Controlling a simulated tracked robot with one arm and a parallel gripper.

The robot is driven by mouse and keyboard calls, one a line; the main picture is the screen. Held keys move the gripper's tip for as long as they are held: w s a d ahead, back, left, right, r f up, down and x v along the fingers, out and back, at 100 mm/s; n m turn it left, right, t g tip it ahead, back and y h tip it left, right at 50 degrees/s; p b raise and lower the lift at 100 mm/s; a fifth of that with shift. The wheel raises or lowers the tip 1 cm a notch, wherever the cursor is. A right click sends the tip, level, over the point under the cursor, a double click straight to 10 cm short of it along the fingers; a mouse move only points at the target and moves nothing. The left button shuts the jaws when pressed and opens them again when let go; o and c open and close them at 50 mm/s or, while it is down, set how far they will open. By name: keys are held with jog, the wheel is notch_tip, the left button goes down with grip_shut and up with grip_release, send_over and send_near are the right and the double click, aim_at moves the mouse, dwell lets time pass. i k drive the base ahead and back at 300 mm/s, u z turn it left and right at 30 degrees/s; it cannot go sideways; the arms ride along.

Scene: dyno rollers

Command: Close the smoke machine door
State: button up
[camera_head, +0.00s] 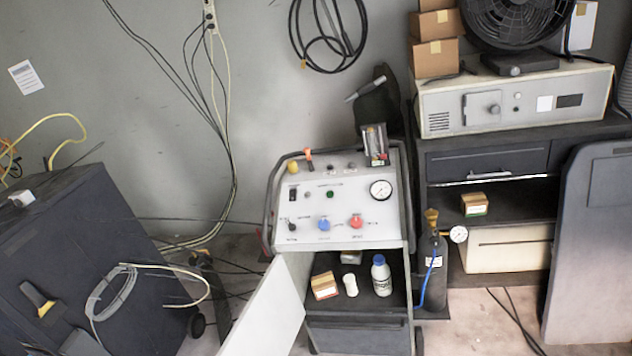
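The smoke machine appears to be the grey cart (345,215) in the middle, with a sloped control panel of knobs, lights and a round gauge. Its white door (262,315) stands open, swung out to the lower left from the left edge of the cabinet. The door's lower part is cut off by the bottom of the picture. The open shelf (395,300) inside holds a small cardboard box (324,286), a white cylinder (351,285) and a white bottle with a blue cap (381,276). My gripper is not in view.
A dark cabinet (80,250) with coiled cable stands at the left. A gas cylinder (431,270) stands right of the cart. A shelf unit (490,160) and a large dark panel (590,240) are at the right. Cables lie on the floor. Some floor is clear near the door.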

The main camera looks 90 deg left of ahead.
aim_at(270, 323)
jog(key=k, duration=2.5)
jog(key=u, duration=1.4)
jog(key=i, duration=1.05)
jog(key=z, duration=0.1)
